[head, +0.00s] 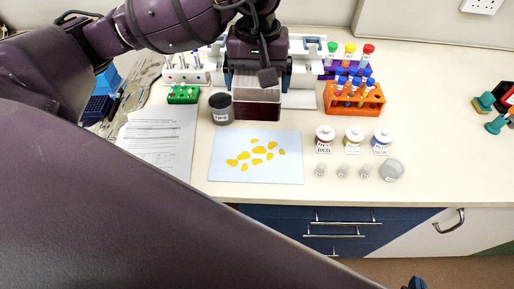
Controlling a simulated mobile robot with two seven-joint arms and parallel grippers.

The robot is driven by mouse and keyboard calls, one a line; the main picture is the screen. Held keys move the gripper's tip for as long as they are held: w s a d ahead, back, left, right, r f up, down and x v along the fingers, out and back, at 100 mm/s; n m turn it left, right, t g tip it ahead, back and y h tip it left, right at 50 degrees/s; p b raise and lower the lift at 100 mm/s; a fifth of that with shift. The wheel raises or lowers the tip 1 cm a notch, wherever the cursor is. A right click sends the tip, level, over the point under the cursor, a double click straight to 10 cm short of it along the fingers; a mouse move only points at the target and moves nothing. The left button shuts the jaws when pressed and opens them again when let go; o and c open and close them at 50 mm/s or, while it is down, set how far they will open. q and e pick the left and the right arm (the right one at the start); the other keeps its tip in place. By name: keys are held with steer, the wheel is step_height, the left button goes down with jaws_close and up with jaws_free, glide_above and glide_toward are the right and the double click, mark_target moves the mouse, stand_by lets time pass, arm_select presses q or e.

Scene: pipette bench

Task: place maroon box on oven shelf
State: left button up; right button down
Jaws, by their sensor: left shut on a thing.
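My left gripper (257,76) is at the back middle of the bench, reaching down over a white and blue apparatus (300,72). It is shut on the maroon box (257,104), whose dark red front face shows just below it. The gripper hides the top of the box, and I cannot tell whether the box touches the surface under it. No oven shelf can be clearly made out; the gripper and arm cover much of the apparatus.
A grey cup (221,108) stands close left of the box. An orange tube rack (354,98) stands to the right, with a purple rack (346,70) behind it. A pale blue sheet with yellow pieces (225,146) lies in front. Bottles and small jars stand front right.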

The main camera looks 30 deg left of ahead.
arm_select(q)
steer(key=shift+s, duration=0.2)
step_height(320, 180, down, 5)
steer(key=shift+r, duration=0.1)
step_height(320, 180, down, 14)
steer(key=shift+r+p, duration=0.1)
steer(key=shift+p, duration=0.45)
steer(key=shift+f, duration=0.45)
arm_select(e)
steer(key=shift+s+r, duration=0.35)
arm_select(q)
steer(key=shift+f, duration=0.1)
arm_select(e)
steer(key=shift+f, duration=0.1)
